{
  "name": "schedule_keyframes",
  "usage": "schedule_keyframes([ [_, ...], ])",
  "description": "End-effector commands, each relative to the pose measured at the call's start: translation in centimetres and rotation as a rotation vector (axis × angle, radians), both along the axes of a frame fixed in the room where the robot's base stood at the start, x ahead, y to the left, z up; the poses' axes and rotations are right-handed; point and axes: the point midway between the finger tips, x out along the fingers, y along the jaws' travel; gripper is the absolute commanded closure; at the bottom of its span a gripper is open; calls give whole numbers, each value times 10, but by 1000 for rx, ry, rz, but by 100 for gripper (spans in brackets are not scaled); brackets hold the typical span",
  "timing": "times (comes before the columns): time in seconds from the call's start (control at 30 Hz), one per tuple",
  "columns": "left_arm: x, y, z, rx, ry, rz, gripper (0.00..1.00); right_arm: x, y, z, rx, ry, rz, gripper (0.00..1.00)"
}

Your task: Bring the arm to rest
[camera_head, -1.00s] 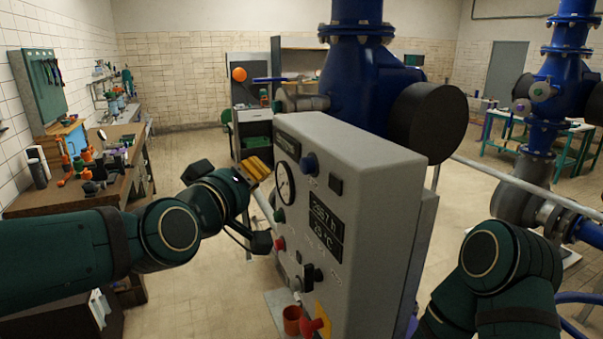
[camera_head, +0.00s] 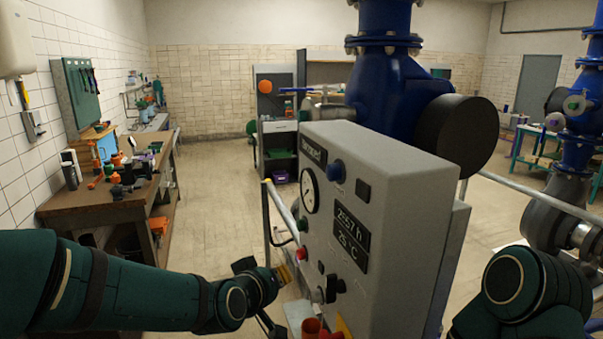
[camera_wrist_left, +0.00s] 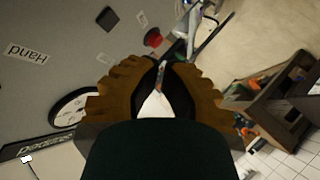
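My left arm comes in low from the left in the head view. Its gripper (camera_head: 287,274) is beside the left edge of the grey control panel (camera_head: 395,180), below the panel's red button (camera_head: 302,253). In the left wrist view the brown fingers (camera_wrist_left: 163,68) curve in until their tips almost meet, with only a narrow wedge between them and nothing held. The panel face fills the left of that view, with the dial gauge (camera_wrist_left: 75,108) and red button (camera_wrist_left: 152,38). I see no clear contact with the panel. My right arm shows at the lower right; its gripper is out of view.
A cluttered wooden workbench (camera_head: 90,203) stands along the left wall. A metal handrail (camera_head: 267,222) runs behind the panel's left edge. A red valve handle (camera_head: 311,328) is low on the panel. Blue pipework (camera_head: 385,80) rises behind it. Open floor lies between bench and panel.

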Motion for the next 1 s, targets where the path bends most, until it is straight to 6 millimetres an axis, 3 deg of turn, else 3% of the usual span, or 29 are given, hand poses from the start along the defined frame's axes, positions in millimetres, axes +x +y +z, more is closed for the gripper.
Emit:
schedule_keyframes([
  [0.03, -2, 7, -43, 39, 64, -2, 100, 0, 0, -6, 0, 1, 1, 100],
  [0.2, -28, 26, -157, 141, 250, -36, 100, -2, 1, -16, -1, 4, 4, 100],
  [0.4, -88, 47, -279, 210, 487, -101, 100, -3, 1, -28, -1, 8, 6, 100],
  [0.5, -125, 54, -327, 220, 597, -139, 100, -3, 2, -34, -2, 9, 6, 100],
  [0.6, -158, 56, -360, 218, 683, -176, 100, -4, 2, -38, -2, 9, 7, 100],
  [0.7, -182, 57, -379, 212, 740, -203, 100, -4, 2, -40, -3, 11, 7, 100],
  [0.83, -195, 56, -389, 206, 770, -218, 100, -4, 2, -41, -3, 11, 9, 100],
  [1.0, -195, 56, -389, 206, 770, -218, 100, -4, 2, -41, -3, 11, 9, 100],
])
